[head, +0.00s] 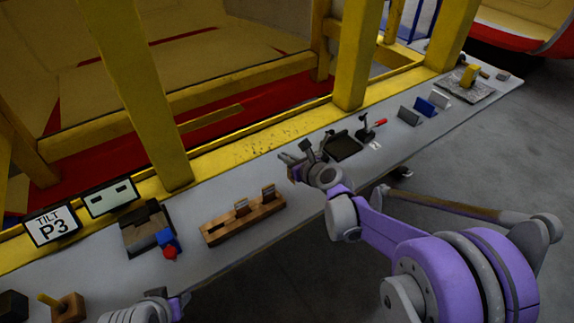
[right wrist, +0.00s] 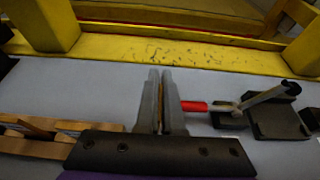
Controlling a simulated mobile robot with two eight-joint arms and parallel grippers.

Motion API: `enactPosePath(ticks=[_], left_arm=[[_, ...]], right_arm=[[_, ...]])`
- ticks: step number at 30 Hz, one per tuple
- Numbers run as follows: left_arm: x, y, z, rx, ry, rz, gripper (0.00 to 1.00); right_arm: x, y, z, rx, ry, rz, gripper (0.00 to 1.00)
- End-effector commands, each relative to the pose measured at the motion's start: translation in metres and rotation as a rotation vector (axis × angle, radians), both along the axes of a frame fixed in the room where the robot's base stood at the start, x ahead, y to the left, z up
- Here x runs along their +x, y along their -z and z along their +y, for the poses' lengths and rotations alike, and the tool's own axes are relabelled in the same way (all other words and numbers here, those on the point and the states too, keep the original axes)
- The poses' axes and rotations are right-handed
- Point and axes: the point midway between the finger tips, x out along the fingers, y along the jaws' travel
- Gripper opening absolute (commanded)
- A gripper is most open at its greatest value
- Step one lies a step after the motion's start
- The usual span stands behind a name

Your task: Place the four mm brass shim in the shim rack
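The wooden shim rack (head: 222,232) lies on the grey bench, left of my right gripper, with two thin upright pieces (head: 241,207) standing in it. Its right end (right wrist: 60,149) shows at the left of the right wrist view. My right gripper (head: 288,158) is above the bench between the rack and a dark plate. In the right wrist view its fingers (right wrist: 163,76) are almost together, with a thin brownish strip between them, seen edge-on, which looks like the brass shim (right wrist: 161,108). Part of my left gripper (head: 157,293) shows at the bottom edge; its fingers are unclear.
A red-handled clamp (head: 367,130) and a dark tray (head: 343,147) stand right of the gripper. Yellow posts (head: 358,60) rise behind the bench. Coloured plates (head: 424,106) stand farther right.

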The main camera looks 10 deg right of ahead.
Motion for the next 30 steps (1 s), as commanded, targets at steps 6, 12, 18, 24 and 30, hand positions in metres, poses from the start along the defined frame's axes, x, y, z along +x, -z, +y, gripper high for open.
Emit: enactPosePath(ticks=[6, 12, 18, 24, 30], left_arm=[[-0.001, 0.003, 0.0, 0.0, 0.0, 0.002, 0.5], [-0.001, 0.003, 0.0, 0.0, 0.0, 0.002, 0.5], [-0.002, 0.006, 0.0, 0.0, 0.0, 0.005, 0.5], [-0.003, 0.006, 0.0, 0.0, 0.0, 0.006, 0.5], [-0.003, 0.006, 0.0, 0.0, 0.0, 0.005, 0.5]], right_arm=[[0.0, 0.031, 0.0, 0.0, 0.0, 0.0, 0.0], [0.0, 0.034, 0.0, 0.0, 0.0, -0.001, 0.0], [0.0, 0.037, 0.0, 0.001, 0.0, 0.0, 0.0], [0.0, 0.037, 0.0, 0.0, 0.0, 0.0, 0.28], [0.0, 0.037, 0.0, 0.0, 0.0, 0.0, 0.35]])
